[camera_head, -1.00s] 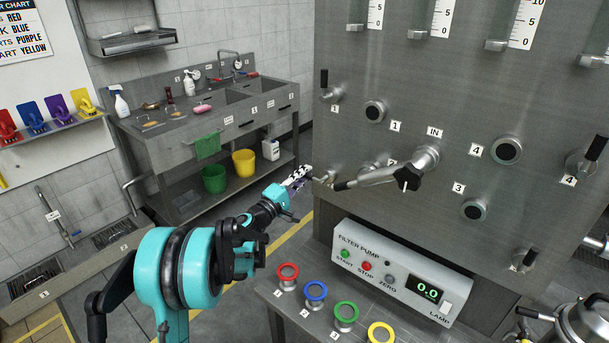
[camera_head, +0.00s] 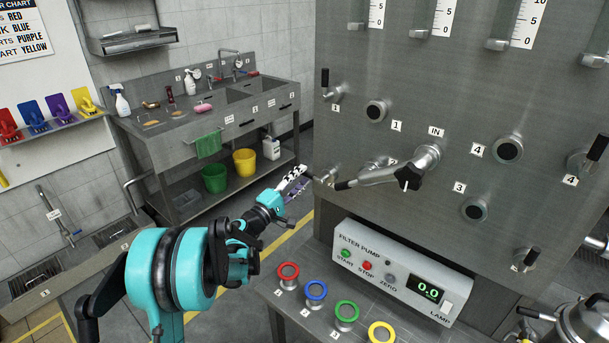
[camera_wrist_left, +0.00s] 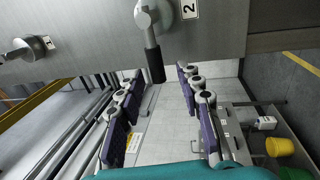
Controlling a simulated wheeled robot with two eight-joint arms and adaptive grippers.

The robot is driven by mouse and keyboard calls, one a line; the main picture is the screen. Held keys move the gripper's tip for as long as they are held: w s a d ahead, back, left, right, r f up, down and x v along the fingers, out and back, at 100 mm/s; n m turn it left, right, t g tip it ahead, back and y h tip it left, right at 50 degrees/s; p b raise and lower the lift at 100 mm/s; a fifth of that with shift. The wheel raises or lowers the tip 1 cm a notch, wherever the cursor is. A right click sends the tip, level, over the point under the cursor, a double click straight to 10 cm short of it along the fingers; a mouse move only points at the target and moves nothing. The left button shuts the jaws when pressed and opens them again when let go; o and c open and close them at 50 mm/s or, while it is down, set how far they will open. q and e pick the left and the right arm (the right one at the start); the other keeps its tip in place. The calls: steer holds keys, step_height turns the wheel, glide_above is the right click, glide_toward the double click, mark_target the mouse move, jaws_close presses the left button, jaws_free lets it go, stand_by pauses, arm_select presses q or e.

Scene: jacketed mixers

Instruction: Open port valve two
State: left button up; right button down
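Port valve two (camera_wrist_left: 148,18) is on the grey panel, beside the label 2, at the top of the left wrist view. Its black handle (camera_wrist_left: 154,62) points down in that picture, toward the space between my fingers. In the head view the valve (camera_head: 326,179) is a small metal fitting near the panel's left edge. My left gripper (camera_head: 294,183) is just left of it. In the left wrist view the purple-padded fingers (camera_wrist_left: 160,110) are spread wide, with nothing between the pads. I cannot tell if the handle is within their reach.
The IN pipe (camera_head: 390,175) juts from the panel just right of the valve. Valve one (camera_head: 330,93) is above. The filter pump box (camera_head: 385,268) and coloured rings (camera_head: 316,291) are below. A sink bench (camera_head: 200,120) stands behind at left.

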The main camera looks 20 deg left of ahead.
arm_select(q)
steer(key=v, duration=0.9)
steer(key=shift+s, duration=0.25)
steer(key=s+d+f+m+g, duration=0.2)
steer(key=s+d+m+g, duration=0.25)
steer(key=d, duration=0.35)
steer(key=s+d+f+m+g, duration=0.1)
steer(key=s+d+m+g, duration=0.25)
steer(key=s+d, duration=0.35)
steer(key=s+a+f+m+g+y, duration=0.1)
steer(key=s+f+m+g+y, duration=0.1)
steer(key=s, duration=0.6)
steer(key=s+f+m+g+y, duration=0.1)
steer(key=s+f+m+y, duration=0.3)
steer(key=s, duration=0.4)
steer(key=shift+s+a+f+g+y, duration=0.15)
steer(key=shift+s+a+g+y, duration=0.15)
steer(key=shift+a+g+y, duration=0.15)
